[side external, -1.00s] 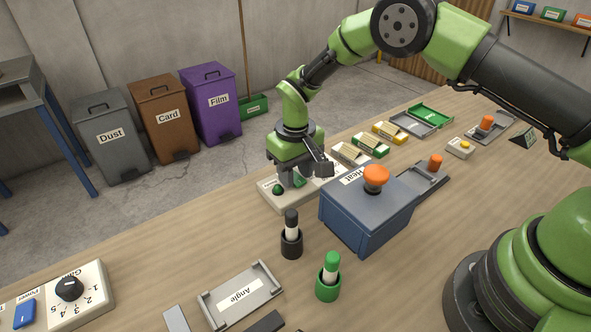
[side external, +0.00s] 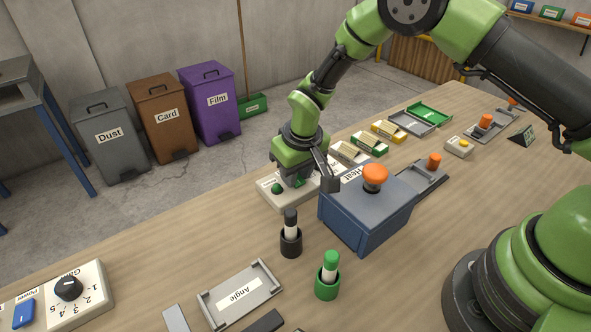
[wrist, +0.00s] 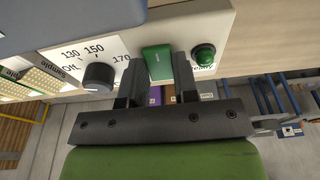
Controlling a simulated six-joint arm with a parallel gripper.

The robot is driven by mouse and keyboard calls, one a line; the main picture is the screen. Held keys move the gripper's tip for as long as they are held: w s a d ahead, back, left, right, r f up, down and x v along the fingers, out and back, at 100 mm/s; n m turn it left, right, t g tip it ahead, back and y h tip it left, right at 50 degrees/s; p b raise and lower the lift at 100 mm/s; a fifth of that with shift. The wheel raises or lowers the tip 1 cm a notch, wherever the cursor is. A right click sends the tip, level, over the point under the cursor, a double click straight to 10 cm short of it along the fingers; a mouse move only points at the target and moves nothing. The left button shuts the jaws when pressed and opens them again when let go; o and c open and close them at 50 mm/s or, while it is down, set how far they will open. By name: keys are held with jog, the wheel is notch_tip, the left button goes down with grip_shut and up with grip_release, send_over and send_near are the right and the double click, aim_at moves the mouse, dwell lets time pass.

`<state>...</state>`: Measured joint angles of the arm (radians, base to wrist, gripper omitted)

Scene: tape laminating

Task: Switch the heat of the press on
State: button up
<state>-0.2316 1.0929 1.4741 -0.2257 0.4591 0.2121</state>
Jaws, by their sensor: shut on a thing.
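The heat control is a pale box (side external: 268,196) on the table beside the blue press (side external: 350,220), which has a "Heat" label and an orange knob on top. In the wrist view the box (wrist: 222,22) carries a green rocker switch (wrist: 157,58), a round green lamp (wrist: 204,55) and a dark dial (wrist: 98,76) near 150. I cannot tell whether the lamp is lit. My gripper (wrist: 159,80) is shut on the green switch, one finger on each side. In the side view my gripper (side external: 292,176) is low over the box and partly hides its face.
A black pen (side external: 291,228) and a green pen (side external: 330,265) stand in holders in front of the press. An "Angle" tray (side external: 240,294) lies at the front. Sample boxes (side external: 366,143) and trays line the back right. Bare table lies left of the control box.

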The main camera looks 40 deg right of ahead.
jog(key=o, duration=0.6)
jog(key=shift+o, duration=0.2)
notch_tip(320, 180, up, 10)
jog(key=s, duration=0.1)
jog(key=shift+s, duration=0.4)
notch_tip(320, 180, up, 9)
jog(key=m+t, duration=0.1)
send_over(302, 188)
jog(key=s+d, duration=0.2)
jog(key=s, duration=0.1)
jog(key=s+d+r+m+t+y, duration=0.1)
jog(key=s+d+r+m+t, duration=0.15)
jog(key=s+r, duration=0.75)
jog(key=s+d+t+y, duration=0.1)
jog(key=s, duration=0.9)
jog(key=shift+d+f, duration=0.15)
jog(key=shift+f, duration=0.15)
